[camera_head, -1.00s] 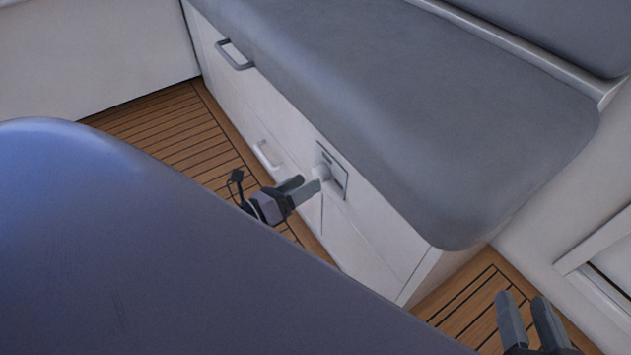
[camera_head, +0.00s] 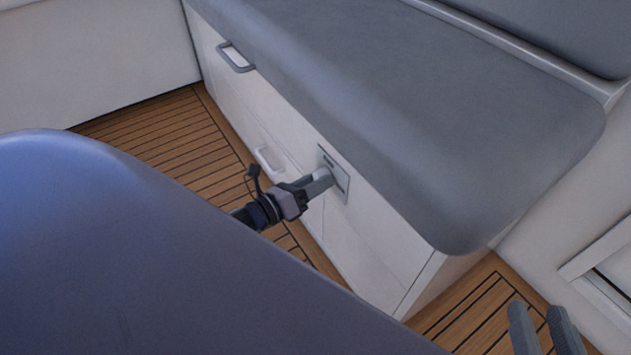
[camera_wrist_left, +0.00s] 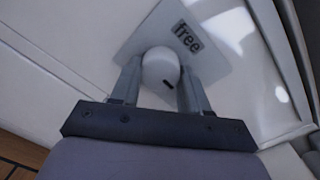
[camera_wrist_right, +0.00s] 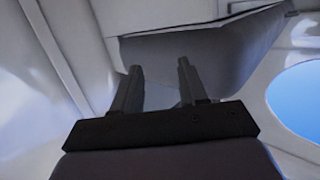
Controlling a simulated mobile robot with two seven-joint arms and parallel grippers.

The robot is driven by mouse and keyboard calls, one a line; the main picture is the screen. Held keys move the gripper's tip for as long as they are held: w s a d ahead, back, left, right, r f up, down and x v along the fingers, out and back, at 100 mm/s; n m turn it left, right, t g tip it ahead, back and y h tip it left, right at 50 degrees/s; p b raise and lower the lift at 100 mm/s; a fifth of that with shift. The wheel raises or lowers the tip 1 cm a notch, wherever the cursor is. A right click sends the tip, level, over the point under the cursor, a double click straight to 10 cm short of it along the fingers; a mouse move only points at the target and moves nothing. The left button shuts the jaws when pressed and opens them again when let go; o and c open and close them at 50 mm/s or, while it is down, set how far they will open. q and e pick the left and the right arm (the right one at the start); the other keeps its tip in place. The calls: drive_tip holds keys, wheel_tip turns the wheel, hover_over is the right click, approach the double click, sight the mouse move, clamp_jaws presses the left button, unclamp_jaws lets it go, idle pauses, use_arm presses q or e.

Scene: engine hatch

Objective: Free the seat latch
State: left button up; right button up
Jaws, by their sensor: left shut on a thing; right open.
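The seat latch is a pale rounded knob (camera_wrist_left: 160,68) on a square plate (camera_wrist_left: 205,60) that carries a label reading "free". The plate (camera_head: 345,184) is set in the white front of the seat box, below the grey cushion. My left gripper (camera_head: 322,180) is at the plate with its fingers on the knob. In the left wrist view its two fingers (camera_wrist_left: 157,85) stand on either side of the knob, shut on it. In the head view the fingers mostly hide the knob. My right gripper (camera_head: 538,318) is open and empty at the lower right, away from the latch.
The grey seat cushion (camera_head: 400,110) overhangs the white seat front. A grey handle (camera_head: 236,60) and a white handle (camera_head: 268,160) are on that front. A large blue-grey surface (camera_head: 150,250) fills the lower left. Wooden floor (camera_head: 165,135) shows beyond it.

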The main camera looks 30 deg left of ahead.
use_arm(q)
drive_tip(key=shift+n, duration=0.3)
drive_tip(key=shift+r+n+g+h+p, duration=0.15)
drive_tip(key=shift+n+p, duration=0.9)
drive_tip(key=shift+n, duration=1.75)
drive_tip(key=shift+r+n+g+h+p, duration=0.15)
drive_tip(key=shift+n+p, duration=0.9)
drive_tip(key=shift+n, duration=1.75)
drive_tip(key=shift+n+g+h+p, duration=0.2)
drive_tip(key=shift+n+p, duration=0.85)
drive_tip(key=shift+n, duration=1.75)
use_arm(e)
drive_tip(key=shift+w+a+m+g+y, duration=0.25)
drive_tip(key=shift+a+m+g, duration=0.15)
drive_tip(key=shift+a, duration=0.25)
drive_tip(key=shift+w+a+m+g+y, duration=0.15)
drive_tip(key=shift+a+m+g+y, duration=0.15)
drive_tip(key=shift+a+g, duration=0.25)
drive_tip(key=shift+w+a+m+g+y, duration=0.25)
drive_tip(key=shift+a+m+g, duration=0.1)
drive_tip(key=shift+a, duration=0.4)
drive_tip(key=shift+s, duration=0.1)
use_arm(q)
drive_tip(key=o, duration=1.1)
drive_tip(key=shift+c, duration=0.2)
use_arm(e)
drive_tip(key=shift+f, duration=0.1)
